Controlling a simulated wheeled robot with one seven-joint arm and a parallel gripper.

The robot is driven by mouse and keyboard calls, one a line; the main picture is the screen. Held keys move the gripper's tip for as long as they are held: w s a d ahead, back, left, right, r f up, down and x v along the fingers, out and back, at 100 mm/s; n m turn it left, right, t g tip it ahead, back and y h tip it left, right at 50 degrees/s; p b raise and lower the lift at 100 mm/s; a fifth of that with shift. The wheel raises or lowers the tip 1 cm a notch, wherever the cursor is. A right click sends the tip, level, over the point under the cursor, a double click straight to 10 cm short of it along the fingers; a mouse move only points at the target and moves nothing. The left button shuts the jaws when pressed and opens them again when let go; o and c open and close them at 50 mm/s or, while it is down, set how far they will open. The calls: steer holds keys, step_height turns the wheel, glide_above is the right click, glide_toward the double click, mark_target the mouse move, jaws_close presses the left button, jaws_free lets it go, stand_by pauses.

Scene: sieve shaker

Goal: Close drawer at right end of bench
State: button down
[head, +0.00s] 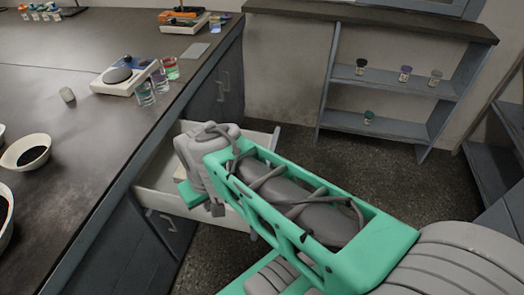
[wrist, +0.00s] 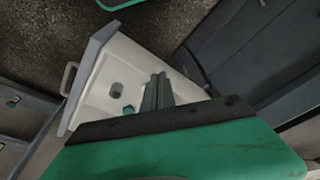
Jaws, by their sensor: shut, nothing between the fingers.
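The drawer (head: 160,201) is pulled out from the dark-topped bench (head: 110,150), and its pale inside shows. My arm hides much of it in the head view. In the wrist view the drawer (wrist: 100,103) shows its grey front panel (wrist: 92,72) with a bar handle (wrist: 68,79) on the outer side. My gripper (wrist: 158,80) has its fingers together with nothing between them. The fingers overlap the drawer's inside in the wrist view; I cannot tell whether they touch it. A small grey round thing (wrist: 116,90) lies in the drawer.
Glass beakers (head: 146,93), a white balance (head: 128,76) and a bowl (head: 25,152) stand on the bench. A shelf unit (head: 390,88) with small jars stands against the back wall. Bare floor (head: 350,155) lies between the shelf and the drawer.

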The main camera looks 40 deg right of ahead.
steer(key=w+d+r+m+y+p, duration=0.1)
steer(key=d+r+m+p, duration=0.15)
steer(key=d+m, duration=0.55)
steer(key=w+d+r+m+p, duration=0.1)
steer(key=d+m+p, duration=0.3)
steer(key=d+m, duration=0.3)
steer(key=s+d+m+y+p, duration=0.1)
steer(key=s+d+m+p, duration=0.15)
steer(key=d+m, duration=0.4)
steer(key=s+d+m+y+p, duration=0.1)
steer(key=s+d+m, duration=0.2)
steer(key=d+m, duration=0.4)
steer(key=w+a+f+t+b, duration=0.1)
steer(key=w+a+f+b, duration=0.1)
steer(key=w+f, duration=0.3)
steer(key=x, duration=0.4)
steer(key=shift+s+a+f, duration=0.15)
steer(key=shift+s+a, duration=0.2)
